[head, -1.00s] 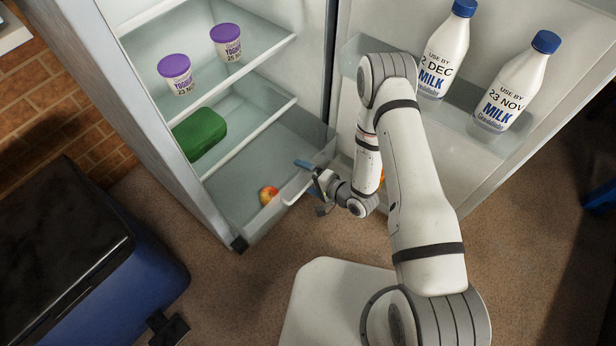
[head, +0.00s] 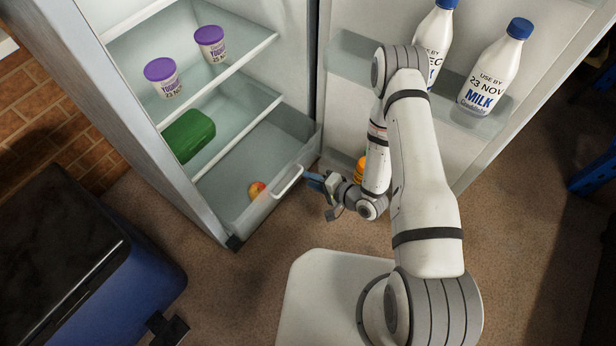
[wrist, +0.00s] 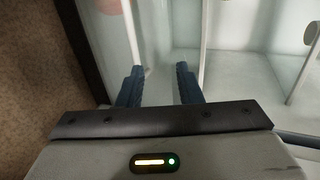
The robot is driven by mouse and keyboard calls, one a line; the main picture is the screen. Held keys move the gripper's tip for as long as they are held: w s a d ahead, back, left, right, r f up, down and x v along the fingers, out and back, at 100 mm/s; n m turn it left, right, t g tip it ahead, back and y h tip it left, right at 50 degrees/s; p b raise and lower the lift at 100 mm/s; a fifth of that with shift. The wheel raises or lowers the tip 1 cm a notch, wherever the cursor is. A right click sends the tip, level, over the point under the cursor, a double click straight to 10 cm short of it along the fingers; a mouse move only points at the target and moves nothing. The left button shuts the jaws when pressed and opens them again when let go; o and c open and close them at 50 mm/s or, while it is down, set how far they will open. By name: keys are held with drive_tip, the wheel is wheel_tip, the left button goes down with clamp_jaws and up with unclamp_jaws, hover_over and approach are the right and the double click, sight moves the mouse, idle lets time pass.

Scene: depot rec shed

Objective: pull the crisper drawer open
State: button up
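The crisper drawer is the clear bin at the bottom of the open fridge, with its see-through front (head: 252,212) about in line with the fridge's front edge. Its pale bar handle (head: 288,182) runs along the upper part of that front. A red and yellow apple (head: 257,190) shows inside. My gripper (head: 312,180) is just right of the handle, with blue fingers pointing toward it; I cannot tell whether they touch it. In the wrist view the two fingers (wrist: 159,82) stand apart, with no object clearly held between them.
The fridge door stands open on the right, with milk bottles (head: 487,78) on its shelf and an orange item (head: 361,170) low down behind my arm. Yoghurt pots (head: 163,80) and a green box (head: 188,136) sit on shelves above. A blue cooler (head: 130,285) stands left. Floor before the drawer is clear.

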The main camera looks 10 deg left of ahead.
drive_tip(key=v, duration=0.2)
drive_tip(key=shift+s+d, duration=0.25)
drive_tip(key=shift+d, duration=0.15)
idle(0.6)
